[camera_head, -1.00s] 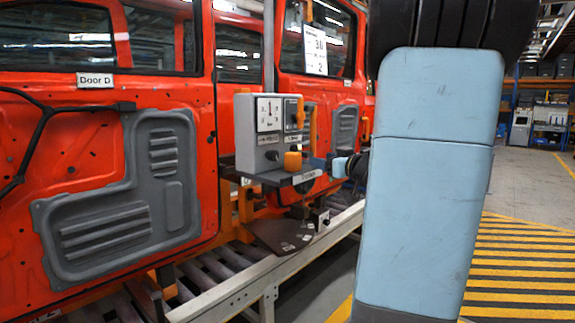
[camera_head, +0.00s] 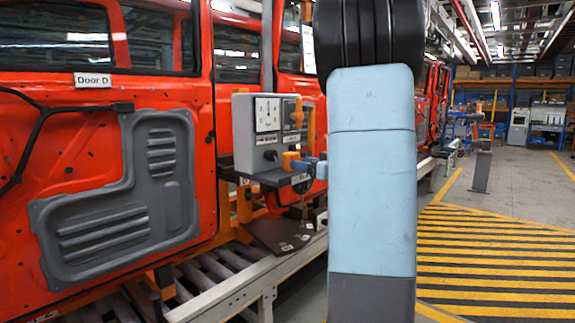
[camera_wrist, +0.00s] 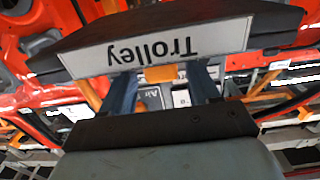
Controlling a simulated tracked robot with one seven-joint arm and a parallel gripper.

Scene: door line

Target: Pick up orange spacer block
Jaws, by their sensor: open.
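The orange spacer block (camera_head: 289,160) sits on the small shelf in front of a grey control box in the head view. In the wrist view the orange block (camera_wrist: 161,73) shows between my two blue fingers, partly hidden behind the shelf edge with the upside-down "Trolley" label. My gripper (camera_head: 302,165) is right at the block in the head view, partly hidden by my arm. In the wrist view my gripper (camera_wrist: 163,82) is open, with a finger on each side of the block. Whether either finger touches it I cannot tell.
The grey control box (camera_head: 256,125) stands close behind the block. The shelf edge with the "Trolley" label (camera_wrist: 158,47) is close to my fingers. The red Door D (camera_head: 95,100) stands at left, above a roller conveyor (camera_head: 240,281). The striped floor (camera_head: 490,262) at right is clear.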

